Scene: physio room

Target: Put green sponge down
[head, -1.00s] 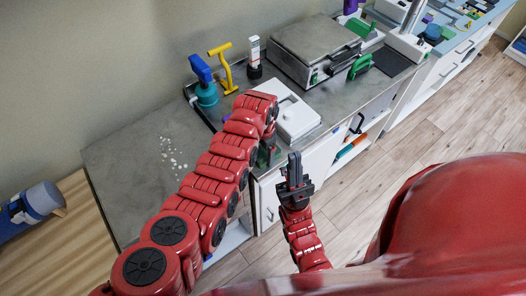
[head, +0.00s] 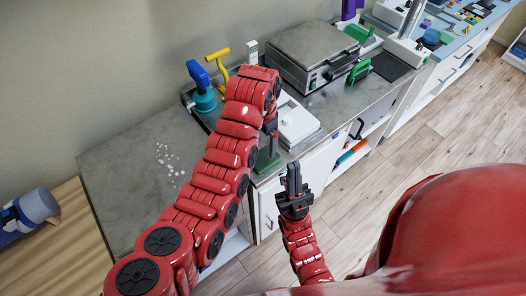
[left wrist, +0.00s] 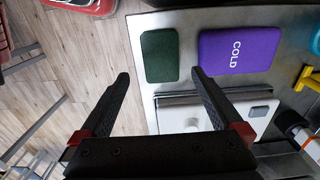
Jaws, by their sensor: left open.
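The green sponge (left wrist: 159,55) lies flat on the grey counter (left wrist: 195,16), close to the counter's edge, in the left wrist view. In the head view it shows partly (head: 266,161) at the counter's front edge, below my left gripper (head: 271,134). My left gripper's two fingers (left wrist: 160,77) are spread wide with nothing between them, apart from the sponge. My right gripper (head: 293,180) is in front of the counter with its fingers close together and nothing visible in them.
A purple cold pack (left wrist: 237,43) lies just right of the sponge. A white box (head: 297,120), a blue-and-teal bottle (head: 201,88), a yellow-handled tool (head: 219,66) and a grey press (head: 316,52) stand behind. The counter's left part (head: 125,170) holds only scattered white bits.

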